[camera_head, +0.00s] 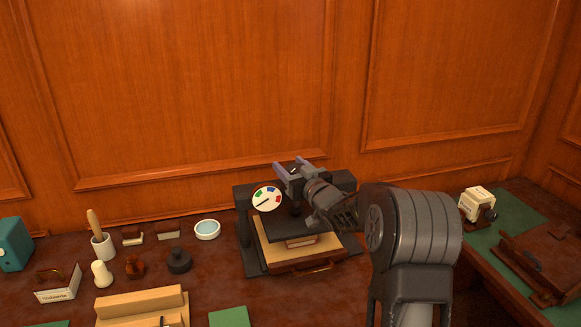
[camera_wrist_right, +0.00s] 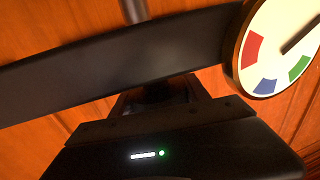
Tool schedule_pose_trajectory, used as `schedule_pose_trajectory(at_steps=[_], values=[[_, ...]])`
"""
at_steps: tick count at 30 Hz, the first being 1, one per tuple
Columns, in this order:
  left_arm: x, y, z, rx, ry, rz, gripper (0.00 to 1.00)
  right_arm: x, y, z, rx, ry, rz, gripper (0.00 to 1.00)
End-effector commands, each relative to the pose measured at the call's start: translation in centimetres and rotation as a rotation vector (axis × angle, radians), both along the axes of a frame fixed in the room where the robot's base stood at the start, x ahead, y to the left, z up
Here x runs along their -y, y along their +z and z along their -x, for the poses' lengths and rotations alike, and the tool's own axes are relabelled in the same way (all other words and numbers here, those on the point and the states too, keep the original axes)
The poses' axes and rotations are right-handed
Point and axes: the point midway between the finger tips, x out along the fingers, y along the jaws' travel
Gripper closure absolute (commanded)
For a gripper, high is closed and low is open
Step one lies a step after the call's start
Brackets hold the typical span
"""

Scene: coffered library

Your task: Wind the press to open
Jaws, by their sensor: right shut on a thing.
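The dark press (camera_head: 245,225) stands on the desk against the panelled wall. Its round white dial (camera_head: 266,198) has green, blue and red patches, and its black needle points away from them. The dial also shows at the upper right of the right wrist view (camera_wrist_right: 270,50), beside the press's dark crossbar (camera_wrist_right: 110,72). A board and a small book (camera_head: 300,242) lie under the press. My right gripper (camera_head: 290,168) is above the crossbar, shut on the press handle, which is mostly hidden by the gripper. My left gripper is not in view.
Left of the press are a pale blue dish (camera_head: 207,229), a cup with a wooden tool (camera_head: 103,245), stamps and a wooden rack (camera_head: 142,303). On the right, a green-topped desk holds a cream device (camera_head: 477,204) and a brown case (camera_head: 545,262). The wall is close behind.

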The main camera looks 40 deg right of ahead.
Motion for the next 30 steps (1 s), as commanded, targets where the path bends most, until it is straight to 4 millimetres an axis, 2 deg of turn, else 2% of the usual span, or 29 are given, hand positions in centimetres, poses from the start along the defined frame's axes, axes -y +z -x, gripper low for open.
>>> schedule_pose_trajectory(at_steps=[1, 11, 22, 30], values=[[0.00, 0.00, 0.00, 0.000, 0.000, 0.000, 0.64, 0.00, 0.00, 0.01, 0.000, 0.000, 0.000, 0.61], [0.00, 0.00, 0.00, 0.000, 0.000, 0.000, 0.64, -0.01, 0.01, 0.01, 0.000, 0.000, 0.000, 0.87], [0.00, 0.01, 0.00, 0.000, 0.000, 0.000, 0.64, 0.01, 0.00, 0.04, 0.000, 0.051, 0.002, 0.87], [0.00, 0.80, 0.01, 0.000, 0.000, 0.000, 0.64, -0.45, 0.09, 0.03, -0.002, 0.203, 0.002, 0.87]])
